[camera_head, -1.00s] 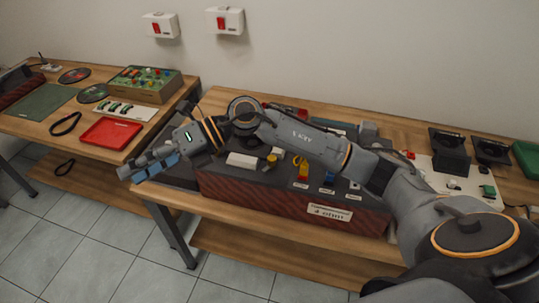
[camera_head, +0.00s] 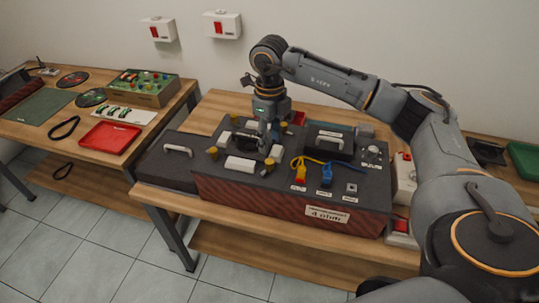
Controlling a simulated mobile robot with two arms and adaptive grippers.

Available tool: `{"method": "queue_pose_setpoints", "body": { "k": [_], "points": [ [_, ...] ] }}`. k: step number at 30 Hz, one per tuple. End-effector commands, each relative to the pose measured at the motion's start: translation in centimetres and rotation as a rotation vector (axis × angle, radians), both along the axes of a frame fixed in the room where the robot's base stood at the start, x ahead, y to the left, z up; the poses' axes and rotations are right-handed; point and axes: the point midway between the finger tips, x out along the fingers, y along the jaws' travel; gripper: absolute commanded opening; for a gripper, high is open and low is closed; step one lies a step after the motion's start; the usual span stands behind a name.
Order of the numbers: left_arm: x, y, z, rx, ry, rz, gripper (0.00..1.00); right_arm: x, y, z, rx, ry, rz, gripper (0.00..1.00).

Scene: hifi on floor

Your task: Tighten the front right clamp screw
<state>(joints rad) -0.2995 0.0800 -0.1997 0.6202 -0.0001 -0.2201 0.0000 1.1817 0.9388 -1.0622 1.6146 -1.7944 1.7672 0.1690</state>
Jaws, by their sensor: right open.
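The hifi unit (camera_head: 235,190) is a dark box with a reddish patterned front and a label reading "4 ohm". Several yellow clamp screws stand around a recess in its top. The front right clamp screw (camera_head: 270,163) is at the recess's near right corner, beside a white block (camera_head: 240,164). The front left one (camera_head: 213,153) is at its near left corner. My right gripper (camera_head: 264,147) points down over the recess, just behind the front right screw, open and holding nothing that I can see. Its fingers look small and partly blend with the recess. My left gripper is out of view.
Yellow and blue plugs with cables (camera_head: 300,176) stand right of the screw. A dark lid with a white handle (camera_head: 178,149) lies at left. The left table holds a red tray (camera_head: 110,134).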

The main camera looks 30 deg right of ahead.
Motion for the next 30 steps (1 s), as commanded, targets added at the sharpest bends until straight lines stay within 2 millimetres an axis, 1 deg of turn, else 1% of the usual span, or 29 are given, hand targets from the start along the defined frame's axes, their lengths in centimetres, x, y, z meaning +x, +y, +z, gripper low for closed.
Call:
{"method": "queue_pose_setpoints", "body": {
  "k": [1, 6, 9, 12, 16, 23, 24, 26, 27, 29, 30],
  "points": [
    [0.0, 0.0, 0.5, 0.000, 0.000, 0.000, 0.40, -0.1, 0.0, -1.0, 0.001, 0.005, -0.001, 0.47],
    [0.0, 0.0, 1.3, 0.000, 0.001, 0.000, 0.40, -0.1, 0.1, -4.3, 0.002, 0.003, 0.001, 0.47],
    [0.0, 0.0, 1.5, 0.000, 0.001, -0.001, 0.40, 0.0, 0.1, -5.7, 0.002, 0.002, 0.001, 0.47],
    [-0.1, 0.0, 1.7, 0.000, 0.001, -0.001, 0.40, 0.0, 0.1, -6.7, 0.003, 0.001, 0.002, 0.47],
    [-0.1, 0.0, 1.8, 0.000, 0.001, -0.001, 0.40, 0.0, 0.1, -7.3, 0.003, -0.001, 0.002, 0.47],
    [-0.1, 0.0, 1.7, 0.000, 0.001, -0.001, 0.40, 0.0, 0.1, -7.5, 0.003, -0.002, 0.002, 0.47],
    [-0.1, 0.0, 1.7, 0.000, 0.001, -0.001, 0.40, 0.0, 0.1, -7.4, 0.003, -0.001, 0.002, 0.45],
    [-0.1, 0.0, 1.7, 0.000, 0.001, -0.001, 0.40, 0.0, 0.1, -7.4, 0.003, -0.001, 0.002, 0.33],
    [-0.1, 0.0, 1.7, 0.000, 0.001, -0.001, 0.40, 0.0, 0.1, -7.4, 0.003, -0.001, 0.002, 0.24],
    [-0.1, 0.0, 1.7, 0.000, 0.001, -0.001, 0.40, 0.0, 0.1, -7.4, 0.003, -0.001, 0.002, 0.12],
    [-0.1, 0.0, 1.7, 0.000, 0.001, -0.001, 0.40, 0.0, 0.1, -7.4, 0.003, -0.001, 0.002, 0.04]
  ]
}}
